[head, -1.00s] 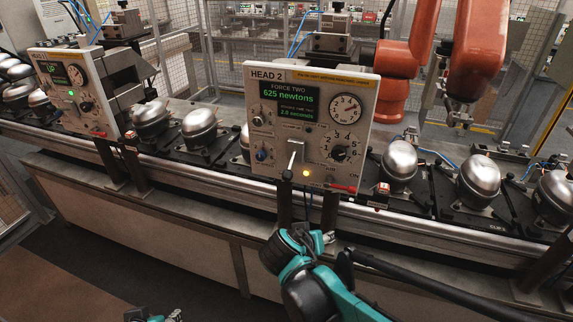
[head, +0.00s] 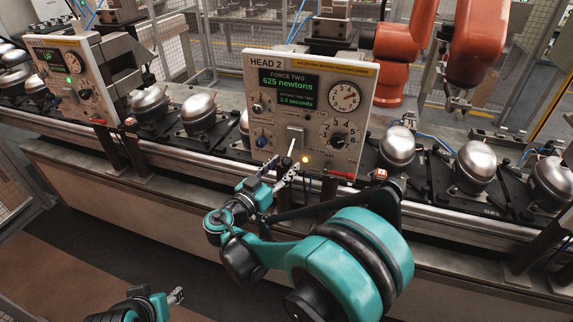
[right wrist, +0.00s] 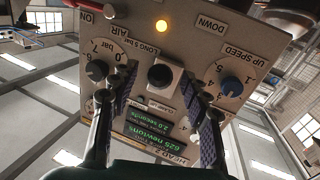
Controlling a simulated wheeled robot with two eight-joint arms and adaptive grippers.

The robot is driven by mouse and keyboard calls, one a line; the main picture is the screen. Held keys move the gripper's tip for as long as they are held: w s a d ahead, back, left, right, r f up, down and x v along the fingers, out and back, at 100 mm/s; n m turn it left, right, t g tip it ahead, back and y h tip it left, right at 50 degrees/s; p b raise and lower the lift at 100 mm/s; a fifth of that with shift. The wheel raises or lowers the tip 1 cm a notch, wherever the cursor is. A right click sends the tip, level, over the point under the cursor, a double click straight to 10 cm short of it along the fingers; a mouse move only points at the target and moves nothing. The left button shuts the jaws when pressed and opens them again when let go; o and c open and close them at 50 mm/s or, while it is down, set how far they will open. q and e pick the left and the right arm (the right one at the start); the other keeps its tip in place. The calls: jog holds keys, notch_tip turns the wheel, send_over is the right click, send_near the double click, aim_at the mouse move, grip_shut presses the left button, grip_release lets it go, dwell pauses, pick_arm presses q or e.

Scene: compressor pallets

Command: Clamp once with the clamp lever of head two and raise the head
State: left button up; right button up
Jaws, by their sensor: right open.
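The head two panel (head: 330,95) stands upright in the middle of the head view. Its green screen (head: 290,88) reads force two, 625 newtons and 2.0 seconds. The clamp lever (head: 291,150), a pale shaft with a black knob, slants down from a grey mount on the panel's lower part. My right gripper (head: 279,170) is open at the knob. In the right wrist view the black knob (right wrist: 160,75) lies between its two spread fingers; I cannot tell whether they touch it. My left gripper (head: 176,296) is low at the left, away from the panel; its jaws are unclear.
An amber lamp (head: 305,159) is lit right of the lever, and a red handle (head: 342,176) sits at the panel's lower right. Silver compressors (head: 397,147) stand along the conveyor. The head one panel (head: 68,75) is at the left. Orange robot arms (head: 480,45) stand behind.

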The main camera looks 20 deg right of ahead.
jog(key=shift+x, duration=1)
grip_shut()
jog(key=shift+r, duration=0.1)
